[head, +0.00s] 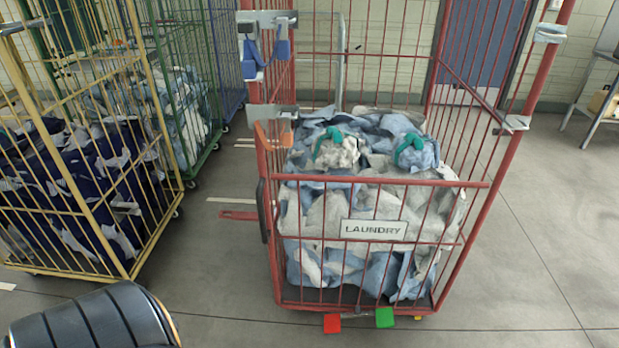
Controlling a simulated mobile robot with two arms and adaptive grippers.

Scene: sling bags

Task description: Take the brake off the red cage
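The red cage (364,183) stands in the middle of the head view, with upright red bars and a white sign reading LAUNDRY (374,229) on its front. It is filled with grey and blue laundry (350,261); two bundles with teal ties (336,150) lie on top. A red pedal (332,323) and a green pedal (384,317) stick out side by side under its front lower edge. The red one sits a little lower in the picture; I cannot tell which is pressed. Neither of my grippers is in view.
A yellow cage (88,222) with dark blue and white laundry stands at left; a green cage (196,120) and a blue cage (228,50) stand behind it. Floor (540,240) to the right is clear.

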